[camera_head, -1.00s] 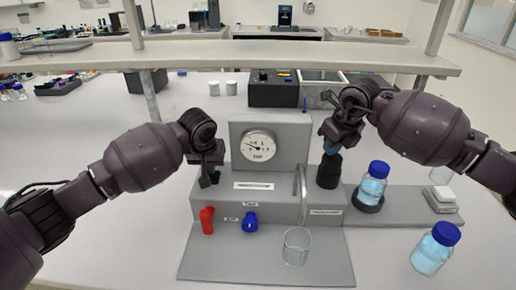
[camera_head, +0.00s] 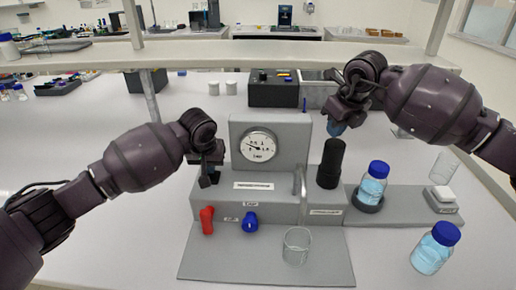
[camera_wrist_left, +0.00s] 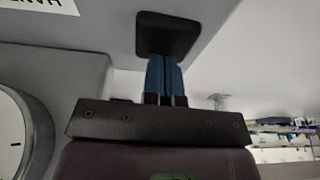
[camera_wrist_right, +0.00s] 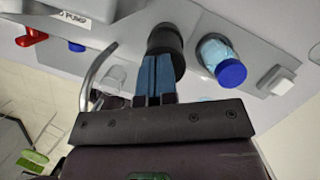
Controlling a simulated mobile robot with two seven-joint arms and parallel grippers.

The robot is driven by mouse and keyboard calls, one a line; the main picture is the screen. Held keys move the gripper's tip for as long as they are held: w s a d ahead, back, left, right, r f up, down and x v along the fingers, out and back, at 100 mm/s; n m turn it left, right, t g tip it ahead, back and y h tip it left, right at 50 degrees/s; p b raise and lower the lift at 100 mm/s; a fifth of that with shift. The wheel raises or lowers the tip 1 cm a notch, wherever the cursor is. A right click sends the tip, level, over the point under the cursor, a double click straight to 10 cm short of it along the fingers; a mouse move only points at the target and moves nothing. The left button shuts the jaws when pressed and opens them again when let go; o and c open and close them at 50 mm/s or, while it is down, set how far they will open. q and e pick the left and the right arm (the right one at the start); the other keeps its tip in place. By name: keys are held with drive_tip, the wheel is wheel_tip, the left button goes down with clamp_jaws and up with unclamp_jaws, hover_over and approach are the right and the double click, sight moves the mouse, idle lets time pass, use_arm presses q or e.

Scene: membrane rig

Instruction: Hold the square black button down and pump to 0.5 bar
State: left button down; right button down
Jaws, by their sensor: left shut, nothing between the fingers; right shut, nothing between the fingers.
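The square black button (camera_wrist_left: 168,36) is on the rig's grey body in the left wrist view. My left gripper (camera_head: 210,172) is shut, its blue fingertips at the button and apparently touching it; how far the button is pressed I cannot tell. The round gauge (camera_head: 259,146) has its needle pointing left; its numbers are too small to read. The black pump cylinder (camera_head: 330,164) stands upright right of the gauge. My right gripper (camera_head: 336,127) is shut and empty above it, apparently apart from its top. The right wrist view also shows the pump top (camera_wrist_right: 165,39).
A red knob (camera_head: 207,220) and a blue knob (camera_head: 250,222) are on the rig's front. A glass beaker (camera_head: 297,246) stands below the thin spout. Blue-capped bottles (camera_head: 373,184) (camera_head: 435,248) stand right of the pump. A shelf (camera_head: 230,55) crosses behind.

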sight(333, 141)
use_arm(q)
drive_tip(key=shift+s+f, duration=0.15)
drive_tip(key=shift+f, duration=0.2)
use_arm(e)
drive_tip(key=shift+f, duration=0.5)
drive_tip(key=shift+f, duration=1.8)
drive_tip(key=shift+r, duration=2.25)
drive_tip(key=shift+r, duration=2)
